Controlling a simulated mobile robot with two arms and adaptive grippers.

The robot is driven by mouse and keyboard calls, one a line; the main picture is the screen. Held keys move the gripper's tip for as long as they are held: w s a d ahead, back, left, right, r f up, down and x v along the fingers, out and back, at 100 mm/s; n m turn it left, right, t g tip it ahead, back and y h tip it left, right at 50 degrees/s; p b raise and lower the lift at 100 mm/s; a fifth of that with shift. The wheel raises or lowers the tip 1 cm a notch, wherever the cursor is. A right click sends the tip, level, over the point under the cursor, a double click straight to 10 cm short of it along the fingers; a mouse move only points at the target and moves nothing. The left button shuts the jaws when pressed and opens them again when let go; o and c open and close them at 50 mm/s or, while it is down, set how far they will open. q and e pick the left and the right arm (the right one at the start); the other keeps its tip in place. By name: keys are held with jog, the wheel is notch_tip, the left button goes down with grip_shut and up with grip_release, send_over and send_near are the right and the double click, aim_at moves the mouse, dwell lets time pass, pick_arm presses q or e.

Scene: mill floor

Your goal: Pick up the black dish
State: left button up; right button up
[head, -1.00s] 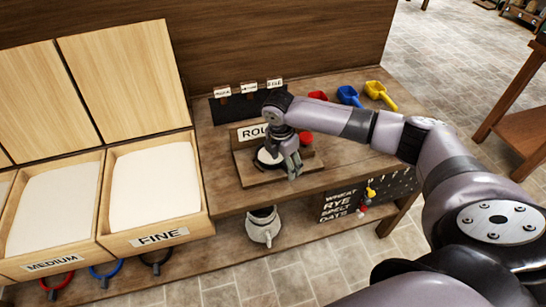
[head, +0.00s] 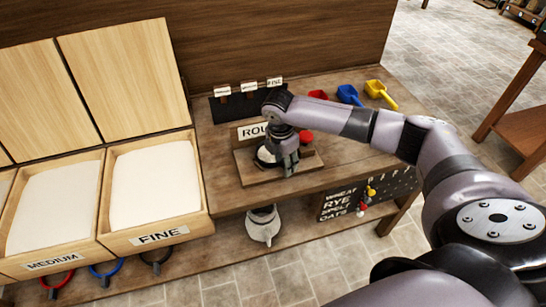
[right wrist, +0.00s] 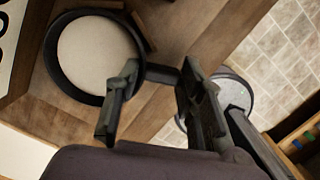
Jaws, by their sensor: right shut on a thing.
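The black dish (head: 262,156) sits at a wooden stand marked ROU..., the rest of the label hidden by my arm. In the right wrist view the dish (right wrist: 60,77) is round with a dark rim and a pale, flat inside. My right gripper (head: 289,167) is at the dish's right side, pointing down. In the right wrist view its fingers (right wrist: 157,92) stand on either side of a dark piece at the dish's edge, and it is shut on the dish. Whether the dish is lifted is hard to tell. My left gripper is out of view.
A red round knob (head: 306,137) is close behind my right gripper. Red, blue and yellow scoops (head: 379,94) lie at the back right. Flour bins (head: 155,190) stand at the left, and a white-and-grey jug (head: 263,226) is on the shelf below.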

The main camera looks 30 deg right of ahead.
grip_shut()
jog(key=shift+r, duration=0.1)
notch_tip(320, 180, up, 20)
jog(key=b, duration=0.1)
dwell(1.4)
